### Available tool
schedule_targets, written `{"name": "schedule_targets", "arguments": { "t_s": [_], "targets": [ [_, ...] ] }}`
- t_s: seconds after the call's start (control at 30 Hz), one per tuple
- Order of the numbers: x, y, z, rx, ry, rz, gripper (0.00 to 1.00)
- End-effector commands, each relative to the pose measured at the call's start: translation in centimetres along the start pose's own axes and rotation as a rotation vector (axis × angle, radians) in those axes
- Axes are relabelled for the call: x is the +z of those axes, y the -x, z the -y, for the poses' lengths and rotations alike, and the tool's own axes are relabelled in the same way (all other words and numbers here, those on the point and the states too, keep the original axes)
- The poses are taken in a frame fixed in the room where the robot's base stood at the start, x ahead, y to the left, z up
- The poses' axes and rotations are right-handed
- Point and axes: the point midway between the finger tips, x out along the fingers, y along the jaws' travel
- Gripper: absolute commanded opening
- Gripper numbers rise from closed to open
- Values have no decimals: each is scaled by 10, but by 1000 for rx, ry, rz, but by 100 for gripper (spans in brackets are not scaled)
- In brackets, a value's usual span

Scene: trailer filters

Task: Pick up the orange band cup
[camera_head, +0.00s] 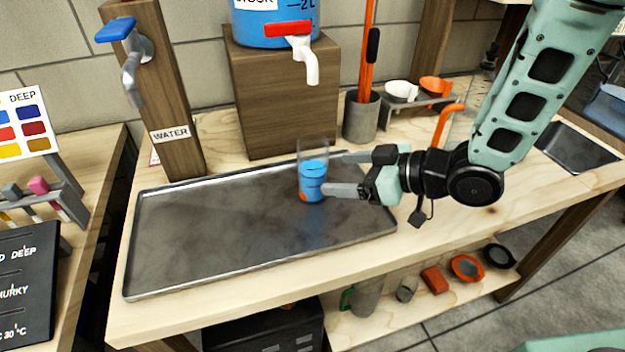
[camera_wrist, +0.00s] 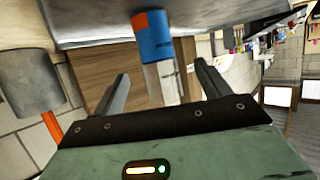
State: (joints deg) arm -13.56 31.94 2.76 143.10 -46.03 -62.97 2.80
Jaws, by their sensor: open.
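The orange band cup (camera_head: 313,182) is a clear cup with blue contents and an orange band low on its side. It stands upright on the metal tray (camera_head: 170,235), near the tray's right part. My gripper (camera_head: 335,174) is open and comes in from the right, its fingers at the cup's right side. In the wrist view the cup (camera_wrist: 152,38) shows beyond and between the two open fingers (camera_wrist: 160,85). Whether a finger touches the cup cannot be told.
A blue container with a red-handled tap (camera_head: 290,30) stands on a wooden block (camera_head: 285,110) behind the tray. A WATER post (camera_head: 165,90) with a tap is at left. A grey holder (camera_head: 361,117) stands behind the gripper. The tray's left is clear.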

Motion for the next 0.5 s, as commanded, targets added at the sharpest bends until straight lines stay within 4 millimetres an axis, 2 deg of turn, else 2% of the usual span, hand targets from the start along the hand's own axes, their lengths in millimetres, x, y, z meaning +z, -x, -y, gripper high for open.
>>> {"name": "schedule_targets", "arguments": {
  "t_s": [0.1,0.37,0.5],
  "targets": [
    [-1,-17,1,-2,0,1,76],
    [0,-35,-1,-1,0,1,76],
    [3,-56,-3,-2,0,2,76]
  ]
}}
